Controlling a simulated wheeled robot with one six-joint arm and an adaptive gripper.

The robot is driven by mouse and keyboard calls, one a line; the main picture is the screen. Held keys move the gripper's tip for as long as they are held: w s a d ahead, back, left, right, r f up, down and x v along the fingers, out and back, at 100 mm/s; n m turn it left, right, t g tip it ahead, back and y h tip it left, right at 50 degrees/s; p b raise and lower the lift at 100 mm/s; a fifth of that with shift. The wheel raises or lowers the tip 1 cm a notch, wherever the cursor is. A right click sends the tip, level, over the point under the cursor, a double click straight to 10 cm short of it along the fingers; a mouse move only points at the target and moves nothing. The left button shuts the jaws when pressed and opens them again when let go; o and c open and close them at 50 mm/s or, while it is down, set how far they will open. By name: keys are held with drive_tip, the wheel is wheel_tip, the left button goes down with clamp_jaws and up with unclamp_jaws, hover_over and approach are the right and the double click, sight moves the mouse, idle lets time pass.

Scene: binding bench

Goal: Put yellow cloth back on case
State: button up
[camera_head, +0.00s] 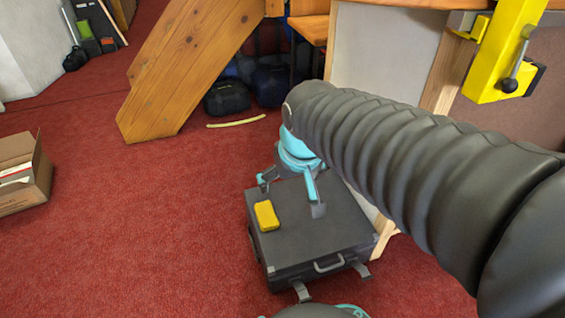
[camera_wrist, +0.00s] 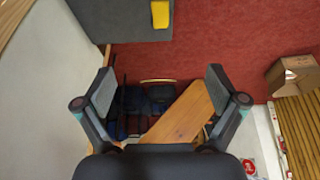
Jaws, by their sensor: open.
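The yellow cloth (camera_head: 266,215) is a small folded block lying flat on the lid of the dark grey case (camera_head: 325,228), near its left edge. My gripper (camera_head: 290,194) is open and empty, with turquoise parts, over the far end of the case. The cloth is nearer the camera than the fingers, and they do not touch it. In the wrist view the cloth (camera_wrist: 160,14) and the case (camera_wrist: 115,22) show at the top edge, beyond the open fingertips (camera_wrist: 160,78). My arm hides part of the area right of the case.
A wooden panelled bench with a pale side (camera_head: 382,55) stands close behind and right of the case. A slanted wooden beam (camera_head: 185,65) and dark bags (camera_head: 228,98) are at the back. An open cardboard box (camera_head: 38,178) stands left. Red carpet (camera_head: 150,220) is clear between.

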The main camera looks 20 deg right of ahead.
drive_tip(key=s+r+t, duration=0.1)
drive_tip(key=s, duration=0.6)
drive_tip(key=shift+s, duration=0.15)
drive_tip(key=shift+d, duration=0.1)
